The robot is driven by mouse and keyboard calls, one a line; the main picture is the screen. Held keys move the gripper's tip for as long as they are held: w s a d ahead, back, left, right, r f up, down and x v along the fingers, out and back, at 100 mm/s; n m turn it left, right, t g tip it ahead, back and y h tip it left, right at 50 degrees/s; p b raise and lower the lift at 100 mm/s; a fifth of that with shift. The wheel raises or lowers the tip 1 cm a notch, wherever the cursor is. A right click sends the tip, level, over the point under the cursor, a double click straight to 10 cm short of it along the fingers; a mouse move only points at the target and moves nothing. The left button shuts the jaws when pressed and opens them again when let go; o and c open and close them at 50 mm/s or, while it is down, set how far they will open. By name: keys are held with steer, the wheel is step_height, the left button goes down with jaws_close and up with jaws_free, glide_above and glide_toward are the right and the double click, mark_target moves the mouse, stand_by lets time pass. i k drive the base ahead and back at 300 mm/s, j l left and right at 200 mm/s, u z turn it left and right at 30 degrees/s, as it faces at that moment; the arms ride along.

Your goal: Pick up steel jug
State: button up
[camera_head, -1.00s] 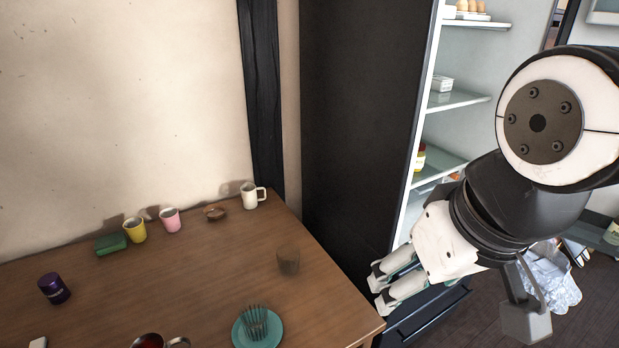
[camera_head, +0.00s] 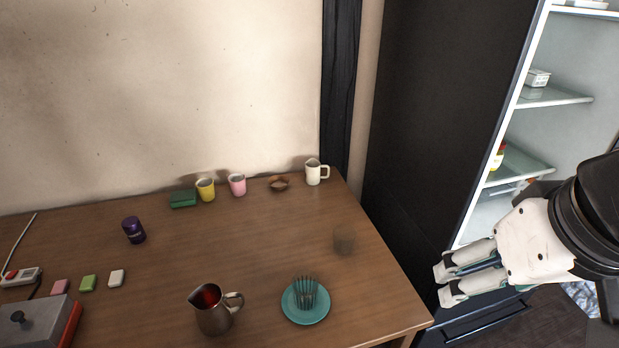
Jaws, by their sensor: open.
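The steel jug (camera_head: 214,317) stands upright near the front of the wooden table, left of a teal plate. It is dark and shiny, reddish inside, with its handle toward the right. My gripper (camera_head: 441,284) is open and empty, beyond the table's right edge in front of the fridge. It is well to the right of the jug and apart from it.
A purple can (camera_head: 134,230) is at left. Mugs line the wall. A grey-red appliance (camera_head: 45,322) and a power strip (camera_head: 20,277) are far left.

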mark_target(215, 322)
steer(key=k+j+u, duration=0.2)
steer(key=j, duration=1.45)
steer(key=j+u, duration=0.2)
steer(key=j, duration=1.5)
